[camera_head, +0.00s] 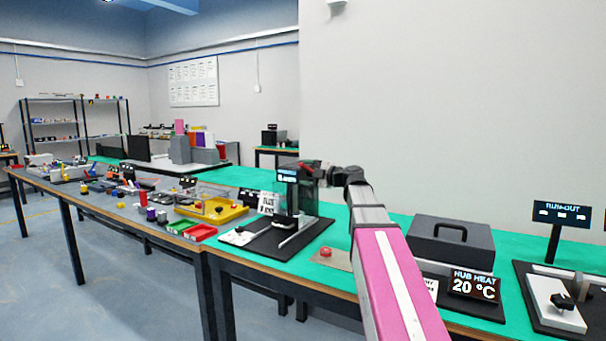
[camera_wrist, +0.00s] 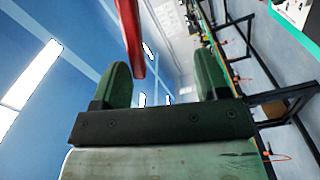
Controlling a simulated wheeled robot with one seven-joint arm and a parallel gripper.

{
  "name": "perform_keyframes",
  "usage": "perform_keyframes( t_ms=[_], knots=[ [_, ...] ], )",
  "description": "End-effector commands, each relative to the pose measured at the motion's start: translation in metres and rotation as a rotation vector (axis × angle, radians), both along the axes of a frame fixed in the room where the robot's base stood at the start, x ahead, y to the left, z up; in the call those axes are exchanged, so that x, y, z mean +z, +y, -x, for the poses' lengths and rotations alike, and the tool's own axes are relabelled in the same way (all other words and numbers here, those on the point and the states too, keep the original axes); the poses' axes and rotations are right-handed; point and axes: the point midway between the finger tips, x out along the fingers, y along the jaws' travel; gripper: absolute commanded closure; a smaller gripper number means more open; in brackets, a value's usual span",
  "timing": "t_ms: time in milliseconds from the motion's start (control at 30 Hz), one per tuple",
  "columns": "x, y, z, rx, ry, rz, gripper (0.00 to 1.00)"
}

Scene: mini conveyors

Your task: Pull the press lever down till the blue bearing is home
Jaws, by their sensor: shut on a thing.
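The press (camera_head: 287,222) stands on a black base on the green bench, with a small lit display on top. My arm reaches out to it, and my gripper (camera_head: 316,170) is at the top of the press, beside the display. In the wrist view, a red bar, the press lever's handle (camera_wrist: 132,45), runs down to my gripper (camera_wrist: 163,75), close to the left finger. The blue bearing cannot be made out in either view.
A yellow tray (camera_head: 212,209) and red and green trays stand left of the press. A red knob-like part (camera_head: 325,252) lies on a tan mat in front. A dark box with a handle (camera_head: 450,243) and a hub heat display (camera_head: 473,284) stand to the right.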

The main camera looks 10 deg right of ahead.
Motion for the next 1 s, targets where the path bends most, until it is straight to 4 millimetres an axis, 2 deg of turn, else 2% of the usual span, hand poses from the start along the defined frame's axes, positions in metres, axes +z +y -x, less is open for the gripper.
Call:
perform_keyframes(
  t_ms=[67, 133, 1000],
  knots=[
    [-0.005, -0.005, 0.008, 0.001, 0.003, 0.013, 0.52],
    [-0.005, -0.008, 0.01, 0.001, 0.003, 0.011, 0.6],
    [-0.001, -0.05, 0.037, -0.001, 0.0, 0.004, 0.6]
  ],
)
